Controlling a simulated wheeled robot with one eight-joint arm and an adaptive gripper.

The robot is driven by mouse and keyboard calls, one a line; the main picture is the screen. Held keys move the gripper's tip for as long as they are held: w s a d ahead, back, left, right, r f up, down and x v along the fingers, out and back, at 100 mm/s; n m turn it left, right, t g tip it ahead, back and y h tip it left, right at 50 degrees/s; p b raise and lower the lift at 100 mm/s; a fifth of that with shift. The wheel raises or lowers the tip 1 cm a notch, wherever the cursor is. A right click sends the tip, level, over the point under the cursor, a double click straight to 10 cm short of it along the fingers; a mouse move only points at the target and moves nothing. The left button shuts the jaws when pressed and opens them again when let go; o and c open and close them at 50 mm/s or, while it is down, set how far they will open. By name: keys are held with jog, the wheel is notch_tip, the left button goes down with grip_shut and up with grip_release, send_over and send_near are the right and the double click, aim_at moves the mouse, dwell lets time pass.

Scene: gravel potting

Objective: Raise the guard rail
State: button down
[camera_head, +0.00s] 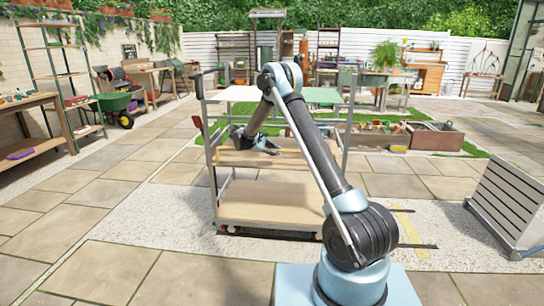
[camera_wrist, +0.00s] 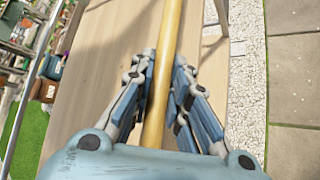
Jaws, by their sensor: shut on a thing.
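The guard rail is a thin yellow wooden bar (camera_wrist: 167,45) that runs lengthwise through the middle of the wrist view. In the head view the rail (camera_head: 289,151) lies level across the near side of the cart (camera_head: 213,190), by its middle shelf. My gripper (camera_wrist: 162,92) has its fingers on both sides of the rail and is shut on it. In the head view my gripper (camera_head: 266,147) is at the middle shelf, and my arm hides part of the cart's right side. The cart's wooden shelf (camera_wrist: 110,75) shows beyond the rail.
The cart's lower shelf (camera_head: 265,200) looks bare. A white slatted crate (camera_head: 508,205) stands at the right. Planters (camera_head: 435,137) are behind the cart. A green wheelbarrow (camera_head: 114,103) and wooden shelves (camera_head: 35,140) are at the left. Paving left of the cart is clear.

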jog(key=shift+w, duration=0.55)
jog(key=shift+w+a+r, duration=0.1)
jog(key=shift+a, duration=0.05)
jog(key=c, duration=1.5)
grip_release()
jog(key=shift+c, duration=0.2)
jog(key=v, duration=1.2)
